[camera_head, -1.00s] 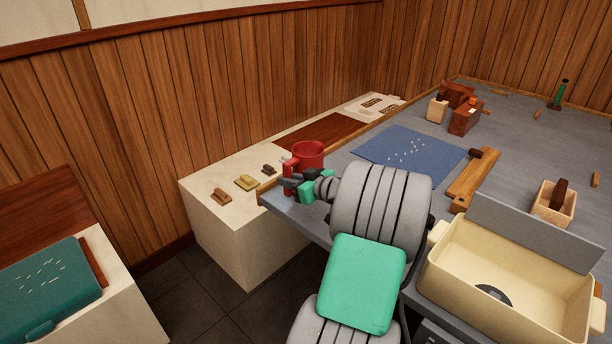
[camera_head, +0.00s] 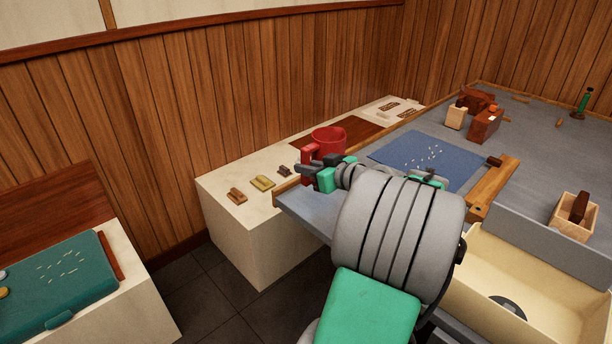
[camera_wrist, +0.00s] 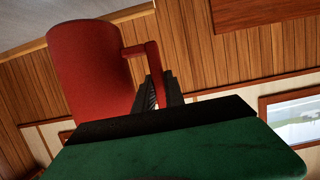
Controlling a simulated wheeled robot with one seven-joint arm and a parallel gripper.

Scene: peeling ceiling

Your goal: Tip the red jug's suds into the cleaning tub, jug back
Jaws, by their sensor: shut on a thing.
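The red jug (camera_head: 329,139) is in my gripper (camera_head: 311,173), above the left corner of the grey table in the head view. Its mouth faces up and it looks about upright. In the wrist view the jug (camera_wrist: 88,65) fills the upper left, and the dark fingers (camera_wrist: 156,93) are shut at its handle. I cannot see the suds inside. The cream tub (camera_head: 492,262), which looks like the cleaning tub, is at the lower right of the head view, well away from the jug. A dark round patch shows on its floor, and my arm hides its left part.
A blue mat (camera_head: 428,160) and a wooden bar (camera_head: 494,187) lie on the grey table (camera_head: 540,160). A wooden box (camera_head: 574,218) stands near the tub. A teal case (camera_head: 60,280) is at the lower left.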

